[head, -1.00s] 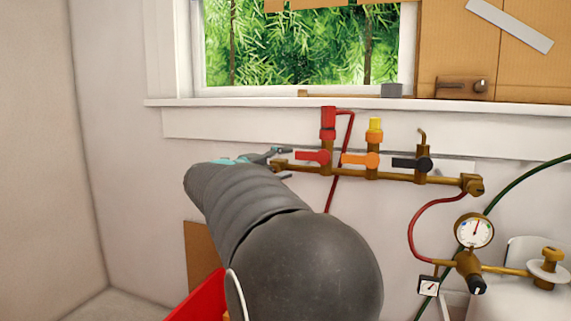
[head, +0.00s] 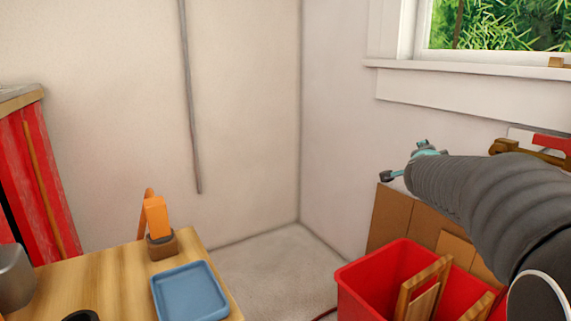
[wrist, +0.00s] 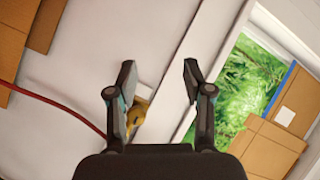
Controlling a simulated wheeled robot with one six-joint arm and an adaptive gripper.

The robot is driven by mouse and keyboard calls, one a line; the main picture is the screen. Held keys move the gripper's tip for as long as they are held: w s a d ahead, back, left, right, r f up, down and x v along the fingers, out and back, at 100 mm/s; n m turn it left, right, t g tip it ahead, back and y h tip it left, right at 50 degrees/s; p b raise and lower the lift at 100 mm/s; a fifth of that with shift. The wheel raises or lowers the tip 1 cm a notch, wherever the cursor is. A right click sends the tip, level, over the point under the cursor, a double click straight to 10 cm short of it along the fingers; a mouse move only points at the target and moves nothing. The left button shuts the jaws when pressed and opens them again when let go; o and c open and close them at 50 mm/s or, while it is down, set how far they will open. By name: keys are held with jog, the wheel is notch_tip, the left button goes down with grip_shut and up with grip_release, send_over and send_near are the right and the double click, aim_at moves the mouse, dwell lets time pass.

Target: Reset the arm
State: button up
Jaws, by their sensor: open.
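My gripper (head: 405,160) shows at the end of my dark grey arm, at the right of the head view. It is in the air in front of the wall below the window, above a red bin. In the wrist view its two dark fingers (wrist: 155,85) are spread apart with nothing between them. A brass fitting (wrist: 138,112) shows behind the left finger in the wrist view. I cannot tell its exact distance from the finger.
A wooden table (head: 115,268) at lower left holds a blue tray (head: 190,293) and an orange tool in a wooden block (head: 162,246). The red bin (head: 372,265) holds wooden frames. Cardboard (head: 392,222) leans on the wall. The floor corner (head: 285,250) is clear.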

jog(key=s+a+f+n+g+y, duration=0.5)
jog(key=s+a+f+n+y, duration=0.4)
jog(key=s+a+f+n, duration=0.6)
jog(key=s+a+f+n+g, duration=0.1)
jog(key=s+a+g, duration=0.1)
jog(key=s, duration=0.9)
jog(key=s+a+f+n+g+h+p, duration=0.1)
jog(key=s+a+f+n, duration=0.1)
jog(key=s, duration=0.8)
jog(key=shift+s+a+f+g, duration=0.25)
jog(key=shift+s+a+g, duration=0.15)
jog(key=shift+a, duration=0.3)
jog(key=shift+c, duration=0.9)
jog(key=shift+d, duration=0.15)
